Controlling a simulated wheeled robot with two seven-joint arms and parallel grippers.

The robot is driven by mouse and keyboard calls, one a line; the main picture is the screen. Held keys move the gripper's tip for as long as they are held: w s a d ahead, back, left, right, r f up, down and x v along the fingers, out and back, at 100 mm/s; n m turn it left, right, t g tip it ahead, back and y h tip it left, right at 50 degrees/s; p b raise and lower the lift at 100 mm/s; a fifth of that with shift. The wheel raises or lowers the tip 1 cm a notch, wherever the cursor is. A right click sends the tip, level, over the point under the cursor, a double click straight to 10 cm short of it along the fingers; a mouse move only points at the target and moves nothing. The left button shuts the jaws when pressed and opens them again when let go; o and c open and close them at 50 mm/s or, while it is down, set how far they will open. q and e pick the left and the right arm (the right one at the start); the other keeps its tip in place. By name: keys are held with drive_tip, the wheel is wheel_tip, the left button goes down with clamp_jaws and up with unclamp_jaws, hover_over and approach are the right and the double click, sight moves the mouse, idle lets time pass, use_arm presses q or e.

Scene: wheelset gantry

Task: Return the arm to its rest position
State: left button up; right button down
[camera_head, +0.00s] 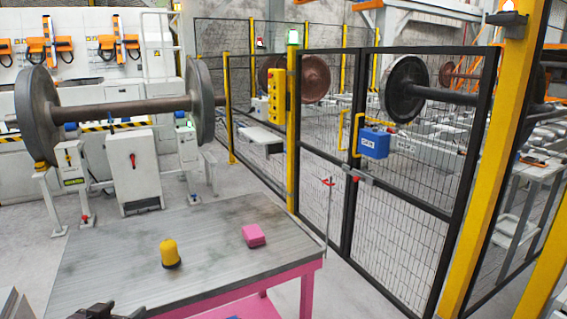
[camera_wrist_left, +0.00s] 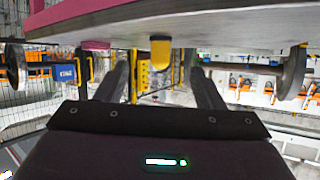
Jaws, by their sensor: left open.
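My left gripper (camera_head: 106,311) shows at the bottom edge of the head view, low at the near left of the grey worktable (camera_head: 190,235). In the left wrist view its two dark fingers (camera_wrist_left: 163,80) stand apart with nothing gripped between them. A yellow, round-topped object with a dark base (camera_head: 170,254) stands on the table beyond the gripper, apart from it. It also shows upside down in the left wrist view (camera_wrist_left: 160,48). A pink block (camera_head: 253,235) lies farther right on the table. My right gripper is in neither view.
The table has pink legs and frame (camera_head: 307,290). Behind it a wheelset (camera_head: 120,108) rests on a white stand. A black mesh fence with yellow posts (camera_head: 293,120) runs along the right. Most of the tabletop is clear.

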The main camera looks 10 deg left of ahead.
use_arm(q)
drive_tip(key=s+d+f+g, duration=0.55)
drive_tip(key=d+f, duration=0.35)
drive_tip(key=d, duration=0.3)
drive_tip(key=s+d+m+g+h, duration=0.1)
drive_tip(key=s+d+m+g, duration=0.1)
drive_tip(key=s+d, duration=0.35)
drive_tip(key=s+d+m+g+h, duration=0.1)
drive_tip(key=s+d+g, duration=0.15)
drive_tip(key=d, duration=0.65)
wheel_tip(320, 180, down, 18)
drive_tip(key=s+a+f, duration=0.1)
drive_tip(key=s+f, duration=0.6)
drive_tip(key=f, duration=0.5)
drive_tip(key=s+f+g, duration=0.1)
drive_tip(key=s+f, duration=0.6)
drive_tip(key=f, duration=0.6)
drive_tip(key=shift+a+f+m+g, duration=0.3)
drive_tip(key=shift+a, duration=0.05)
drive_tip(key=s+f, duration=0.1)
drive_tip(key=s, duration=0.2)
drive_tip(key=s+a+f, duration=0.1)
drive_tip(key=s+f, duration=0.1)
drive_tip(key=s, duration=0.1)
drive_tip(key=s+f, duration=0.1)
drive_tip(key=s, duration=0.2)
drive_tip(key=shift+a+f, duration=0.35)
drive_tip(key=shift+a, duration=0.05)
drive_tip(key=shift+c, duration=0.2)
